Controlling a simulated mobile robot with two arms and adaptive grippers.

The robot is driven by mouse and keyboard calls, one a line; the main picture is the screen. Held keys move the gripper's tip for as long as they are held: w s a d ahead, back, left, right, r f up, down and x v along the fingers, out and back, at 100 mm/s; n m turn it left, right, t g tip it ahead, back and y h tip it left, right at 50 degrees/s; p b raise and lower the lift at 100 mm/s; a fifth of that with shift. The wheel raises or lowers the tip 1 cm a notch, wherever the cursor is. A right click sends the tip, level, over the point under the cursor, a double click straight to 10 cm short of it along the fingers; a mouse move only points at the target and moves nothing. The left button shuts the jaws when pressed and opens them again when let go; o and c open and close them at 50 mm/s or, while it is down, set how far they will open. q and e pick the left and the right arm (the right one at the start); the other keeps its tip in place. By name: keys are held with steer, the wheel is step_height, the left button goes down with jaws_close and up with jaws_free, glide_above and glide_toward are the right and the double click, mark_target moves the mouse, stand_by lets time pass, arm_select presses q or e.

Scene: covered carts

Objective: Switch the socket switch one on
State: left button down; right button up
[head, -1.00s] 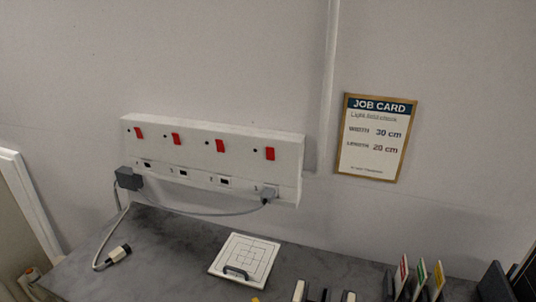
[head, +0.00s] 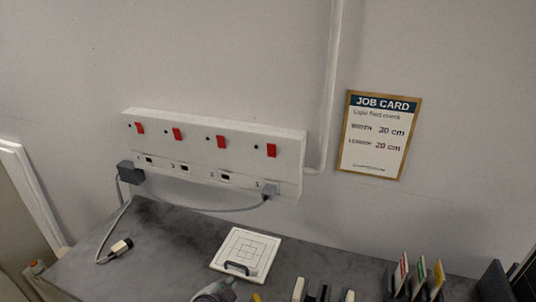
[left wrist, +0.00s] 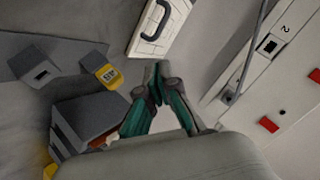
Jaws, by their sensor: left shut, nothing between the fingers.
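A white socket strip (head: 290,181) is fixed to the wall, with several red switches in a row. The switch above the socket marked 1 is the rightmost red one (head: 271,151); it also shows in the left wrist view (left wrist: 269,125). I cannot tell its rocker position. In the left wrist view the left gripper (left wrist: 158,80) is shut and empty. My right gripper is not in view.
A white square plate with a dark handle (head: 245,250) lies on the grey bench (head: 178,240). A grey block (head: 130,172) and a loose cable connector (head: 121,245) are at left. Coloured cards (head: 421,272) stand at right. A job card (head: 378,137) hangs on the wall.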

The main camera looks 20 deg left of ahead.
mark_target(271, 149)
arm_select(q)
steer(key=w+d+r+m+t, duration=0.1)
steer(key=w+r+m+t, duration=0.3)
steer(key=r, duration=0.6)
steer(key=w+d+r+m+t+h, duration=0.1)
steer(key=w+r+m+t, duration=0.3)
steer(key=r, duration=0.6)
steer(key=shift+w+r+m+t+h, duration=0.3)
steer(key=shift+w+r+m, duration=0.05)
steer(key=shift+w+m, duration=0.55)
steer(key=w+p, duration=0.1)
steer(key=w, duration=0.3)
steer(key=w+r+p, duration=0.1)
steer(key=w+p, duration=0.1)
steer(key=w, duration=0.2)
steer(key=w+r+p, duration=0.1)
steer(key=w+p, duration=0.1)
steer(key=w, duration=0.2)
steer(key=shift+w+d, duration=0.15)
steer(key=shift+w, duration=0.7)
